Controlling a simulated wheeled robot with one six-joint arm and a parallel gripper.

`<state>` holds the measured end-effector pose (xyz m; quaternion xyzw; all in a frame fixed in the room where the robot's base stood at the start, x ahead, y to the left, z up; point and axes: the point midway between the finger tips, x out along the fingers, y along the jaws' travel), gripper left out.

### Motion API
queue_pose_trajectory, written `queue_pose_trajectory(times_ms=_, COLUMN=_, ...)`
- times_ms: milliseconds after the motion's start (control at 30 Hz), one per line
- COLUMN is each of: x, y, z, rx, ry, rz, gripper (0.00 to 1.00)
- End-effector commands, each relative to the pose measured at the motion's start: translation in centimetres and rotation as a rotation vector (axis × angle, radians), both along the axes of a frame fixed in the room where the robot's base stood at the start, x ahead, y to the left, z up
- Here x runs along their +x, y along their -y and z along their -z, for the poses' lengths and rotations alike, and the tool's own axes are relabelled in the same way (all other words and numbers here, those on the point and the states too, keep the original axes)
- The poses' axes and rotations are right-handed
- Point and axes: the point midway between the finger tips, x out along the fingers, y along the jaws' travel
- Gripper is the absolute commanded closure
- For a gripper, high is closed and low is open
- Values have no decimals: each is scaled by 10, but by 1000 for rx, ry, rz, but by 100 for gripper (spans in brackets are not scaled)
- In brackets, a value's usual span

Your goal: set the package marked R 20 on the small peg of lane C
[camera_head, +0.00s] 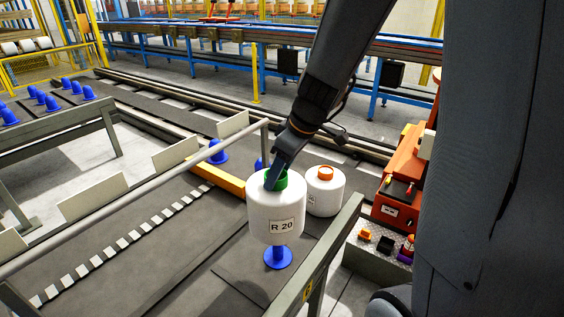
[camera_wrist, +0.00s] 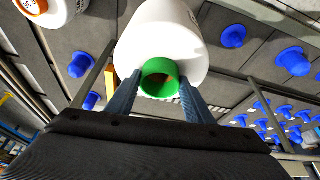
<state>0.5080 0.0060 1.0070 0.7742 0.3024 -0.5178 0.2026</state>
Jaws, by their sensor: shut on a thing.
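The white package marked R 20 (camera_head: 275,207) has a green core at its top. It is upright on or just over a blue peg (camera_head: 278,257) in the head view; I cannot tell whether it rests on the peg. My gripper (camera_head: 275,178) comes down from above and is shut on the green core. In the wrist view the two blue fingers of my gripper (camera_wrist: 158,92) press on either side of the green core (camera_wrist: 160,78), with the white package (camera_wrist: 165,30) beyond. A yellow label with a letter, perhaps C (camera_head: 307,291), is on the front rail.
A white package with an orange core (camera_head: 324,190) stands just behind and to the right. A grey rail (camera_head: 335,250) runs close on the right, and another (camera_head: 130,200) on the left. An orange machine (camera_head: 400,185) stands at the right. More blue pegs (camera_head: 217,152) stand further back.

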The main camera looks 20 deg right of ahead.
Motion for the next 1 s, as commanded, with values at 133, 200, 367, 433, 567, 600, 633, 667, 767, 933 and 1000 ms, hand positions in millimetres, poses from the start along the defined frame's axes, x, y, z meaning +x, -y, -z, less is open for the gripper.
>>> queue_pose_trajectory(times_ms=133, x=14, y=3, z=28, rx=1, ry=-3, rz=46, gripper=100)
queue_pose_trajectory(times_ms=200, x=19, y=5, z=40, rx=1, ry=-3, rz=67, gripper=100)
queue_pose_trajectory(times_ms=367, x=26, y=8, z=60, rx=1, ry=-1, rz=99, gripper=100)
queue_pose_trajectory(times_ms=433, x=28, y=9, z=66, rx=0, ry=1, rz=108, gripper=100)
queue_pose_trajectory(times_ms=567, x=30, y=10, z=71, rx=0, ry=3, rz=116, gripper=100)
queue_pose_trajectory(times_ms=600, x=30, y=11, z=72, rx=-1, ry=3, rz=117, gripper=100)
queue_pose_trajectory(times_ms=633, x=30, y=11, z=72, rx=0, ry=3, rz=118, gripper=100)
queue_pose_trajectory(times_ms=667, x=30, y=11, z=72, rx=0, ry=3, rz=118, gripper=100)
queue_pose_trajectory(times_ms=767, x=30, y=11, z=72, rx=0, ry=4, rz=118, gripper=100)
queue_pose_trajectory(times_ms=933, x=30, y=11, z=72, rx=0, ry=4, rz=117, gripper=100)
queue_pose_trajectory(times_ms=1000, x=30, y=11, z=72, rx=0, ry=4, rz=117, gripper=100)
